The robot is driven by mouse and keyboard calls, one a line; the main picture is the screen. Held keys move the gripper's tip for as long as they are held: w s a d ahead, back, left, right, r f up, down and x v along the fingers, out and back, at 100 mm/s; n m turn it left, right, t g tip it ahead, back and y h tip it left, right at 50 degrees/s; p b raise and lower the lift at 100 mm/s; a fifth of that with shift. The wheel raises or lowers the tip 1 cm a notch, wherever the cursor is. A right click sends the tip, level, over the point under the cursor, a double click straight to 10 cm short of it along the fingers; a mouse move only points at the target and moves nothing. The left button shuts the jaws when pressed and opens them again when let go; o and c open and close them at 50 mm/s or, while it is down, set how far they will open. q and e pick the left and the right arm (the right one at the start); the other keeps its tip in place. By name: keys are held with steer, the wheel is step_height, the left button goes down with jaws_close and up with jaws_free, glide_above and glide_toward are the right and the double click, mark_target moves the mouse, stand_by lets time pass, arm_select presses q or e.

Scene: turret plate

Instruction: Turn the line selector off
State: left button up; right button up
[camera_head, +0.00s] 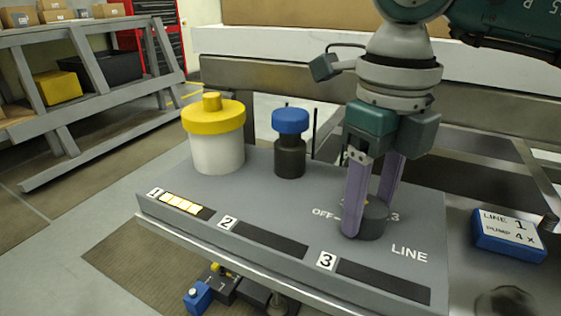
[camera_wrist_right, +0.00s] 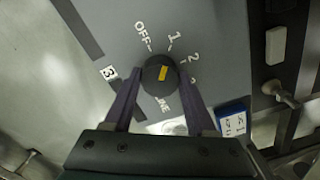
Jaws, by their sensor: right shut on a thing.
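The line selector is a dark round knob (camera_head: 373,224) on the right part of the grey panel (camera_head: 270,208). In the right wrist view the knob (camera_wrist_right: 150,78) has a yellow mark that points up and slightly right, about at the 1 tick. The labels OFF, 1, 2 and 3 curve around it. My right gripper (camera_head: 369,214) comes down from above with its purple fingers on either side of the knob, shut on it. In the head view the fingers hide part of the knob and the dial labels. My left gripper is not in view.
A white cylinder with a yellow cap (camera_head: 213,135) and a blue-topped dark post (camera_head: 290,145) stand on the panel. Strip 1 (camera_head: 185,206) is lit yellow; strips 2 and 3 are dark. A blue-edged sign (camera_head: 508,236) reading LINE 1, PUMP 4X lies at right.

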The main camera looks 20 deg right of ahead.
mark_target(369, 206)
steer(key=n+b, duration=0.1)
steer(key=n, duration=0.4)
steer(key=shift+n+b, duration=0.45)
steer(key=shift+n, duration=0.95)
steer(key=o, duration=1.4)
step_height(369, 206, up, 10)
steer(key=shift+p, duration=1.15)
